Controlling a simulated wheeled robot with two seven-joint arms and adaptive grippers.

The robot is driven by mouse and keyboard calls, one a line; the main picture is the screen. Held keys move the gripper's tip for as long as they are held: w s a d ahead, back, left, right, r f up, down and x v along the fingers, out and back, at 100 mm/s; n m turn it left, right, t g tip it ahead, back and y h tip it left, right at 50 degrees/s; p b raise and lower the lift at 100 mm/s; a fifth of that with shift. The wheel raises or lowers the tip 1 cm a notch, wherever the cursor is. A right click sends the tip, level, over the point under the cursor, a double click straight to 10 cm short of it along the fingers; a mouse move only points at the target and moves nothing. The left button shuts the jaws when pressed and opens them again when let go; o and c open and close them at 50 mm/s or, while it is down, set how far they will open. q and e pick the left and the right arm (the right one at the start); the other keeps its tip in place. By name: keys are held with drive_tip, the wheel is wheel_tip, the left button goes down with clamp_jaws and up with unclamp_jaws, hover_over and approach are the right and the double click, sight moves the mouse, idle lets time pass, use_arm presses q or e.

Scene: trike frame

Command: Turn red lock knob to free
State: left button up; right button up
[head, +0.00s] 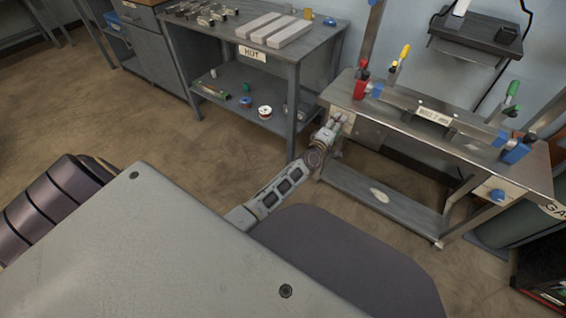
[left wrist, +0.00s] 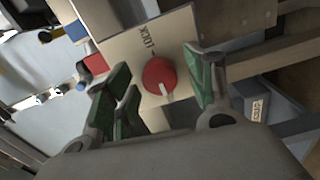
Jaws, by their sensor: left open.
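The red lock knob (left wrist: 158,76) sits on a pale panel (left wrist: 128,42) in the left wrist view. A white pointer mark on the knob points toward the bottom of that picture, and dark lettering is printed above the knob. My right gripper is not in view.
The bench holds a trike fixture with a red clamp (head: 360,90) at left and blue clamps (head: 514,152) at right. A blue knob (head: 496,195) is on its right front panel. A grey shelf table (head: 292,75) stands left of the bench.

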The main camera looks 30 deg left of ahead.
use_arm(q)
drive_tip(key=shift+m+p, duration=0.7)
drive_tip(key=shift+m, duration=8.7)
